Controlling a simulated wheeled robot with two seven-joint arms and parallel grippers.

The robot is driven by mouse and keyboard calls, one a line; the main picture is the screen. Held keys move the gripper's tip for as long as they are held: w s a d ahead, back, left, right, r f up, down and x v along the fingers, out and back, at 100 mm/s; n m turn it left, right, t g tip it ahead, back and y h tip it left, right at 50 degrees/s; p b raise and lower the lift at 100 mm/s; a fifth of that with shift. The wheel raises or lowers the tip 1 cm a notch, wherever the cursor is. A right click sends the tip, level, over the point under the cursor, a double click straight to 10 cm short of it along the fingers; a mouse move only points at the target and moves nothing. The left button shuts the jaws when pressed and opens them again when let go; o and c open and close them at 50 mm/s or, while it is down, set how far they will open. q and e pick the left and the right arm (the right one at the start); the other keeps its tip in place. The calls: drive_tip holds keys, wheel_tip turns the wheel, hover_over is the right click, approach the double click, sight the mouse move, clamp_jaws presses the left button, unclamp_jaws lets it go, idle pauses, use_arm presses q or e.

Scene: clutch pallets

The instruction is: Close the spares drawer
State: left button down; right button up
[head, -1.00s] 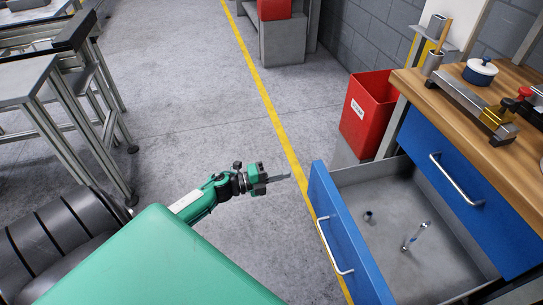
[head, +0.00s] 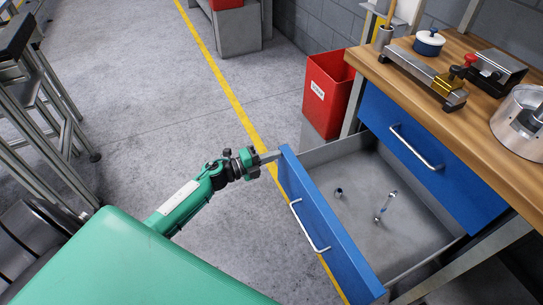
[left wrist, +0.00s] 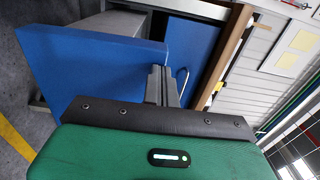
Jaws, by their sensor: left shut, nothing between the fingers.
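The spares drawer (head: 328,235) is pulled out under the workbench, with a blue front and a silver handle (head: 309,226). A small dark cylinder (head: 338,193) and a metal part with a blue band (head: 385,207) lie inside on its grey floor. My left gripper (head: 272,156) is shut and empty, its tips at the far upper corner of the drawer front. In the left wrist view the shut fingers (left wrist: 161,84) point toward the blue drawer front (left wrist: 90,62); whether they touch it I cannot tell. My right gripper is not in view.
The wooden benchtop (head: 465,130) carries a fixture rail (head: 422,78), a blue pot (head: 429,43) and a metal housing (head: 520,122). A closed blue drawer (head: 428,160) sits above the open one. A red bin (head: 326,98) stands beyond.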

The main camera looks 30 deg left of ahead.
sight(356, 283)
use_arm(q)
drive_tip(key=shift+w+d, duration=0.1)
drive_tip(key=shift+w, duration=0.05)
